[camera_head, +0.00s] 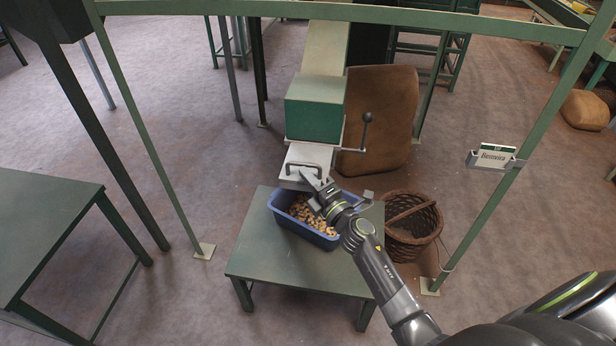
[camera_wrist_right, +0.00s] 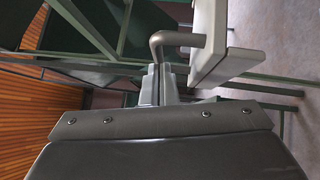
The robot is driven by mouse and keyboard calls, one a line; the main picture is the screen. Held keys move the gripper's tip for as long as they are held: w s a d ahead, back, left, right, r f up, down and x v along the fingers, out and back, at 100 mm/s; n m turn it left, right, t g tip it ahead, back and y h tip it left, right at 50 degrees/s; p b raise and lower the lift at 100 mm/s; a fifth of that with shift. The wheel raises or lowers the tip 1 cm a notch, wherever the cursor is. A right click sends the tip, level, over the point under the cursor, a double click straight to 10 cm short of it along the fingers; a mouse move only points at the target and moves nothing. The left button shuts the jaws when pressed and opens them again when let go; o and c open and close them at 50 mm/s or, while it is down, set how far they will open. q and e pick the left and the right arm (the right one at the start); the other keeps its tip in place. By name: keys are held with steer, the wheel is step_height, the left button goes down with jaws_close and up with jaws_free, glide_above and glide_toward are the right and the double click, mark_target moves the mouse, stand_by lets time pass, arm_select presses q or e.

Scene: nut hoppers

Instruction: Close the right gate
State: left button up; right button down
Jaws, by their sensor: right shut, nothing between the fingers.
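The gate (camera_head: 294,154) is a pale plate with a dark bar handle, low on the front of the green hopper outlet (camera_head: 314,112). It sticks out over a blue bin (camera_head: 288,221) holding nuts. My right gripper (camera_head: 307,174) reaches up from the lower right to the handle side of the gate. In the right wrist view the fingers (camera_wrist_right: 160,84) are shut together with nothing between them. The grey handle (camera_wrist_right: 160,42) bends just beyond the fingertips, beside the pale plate (camera_wrist_right: 209,38). I cannot tell whether the fingers touch the handle. My left gripper is not in view.
The bin stands on a low green table (camera_head: 262,262). A wicker basket (camera_head: 428,222) and a brown sack (camera_head: 385,115) stand right of it. A lever with a dark knob (camera_head: 367,118) sticks out beside the outlet. Green frame posts (camera_head: 490,210) stand either side.

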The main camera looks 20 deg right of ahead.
mark_target(315, 160)
steer(key=w+d+b, duration=0.1)
steer(key=w, duration=0.1)
steer(key=w+d+b, duration=0.1)
steer(key=w+d, duration=0.1)
steer(key=w, duration=0.1)
steer(key=w+d+b, duration=0.1)
steer(key=w+d, duration=0.1)
steer(key=w, duration=0.1)
steer(key=shift+f+b, duration=0.15)
steer(key=shift+b, duration=0.15)
steer(key=shift+w+d, duration=0.2)
steer(key=shift+w, duration=0.15)
steer(key=shift+w+r, duration=0.1)
steer(key=shift+r, duration=0.35)
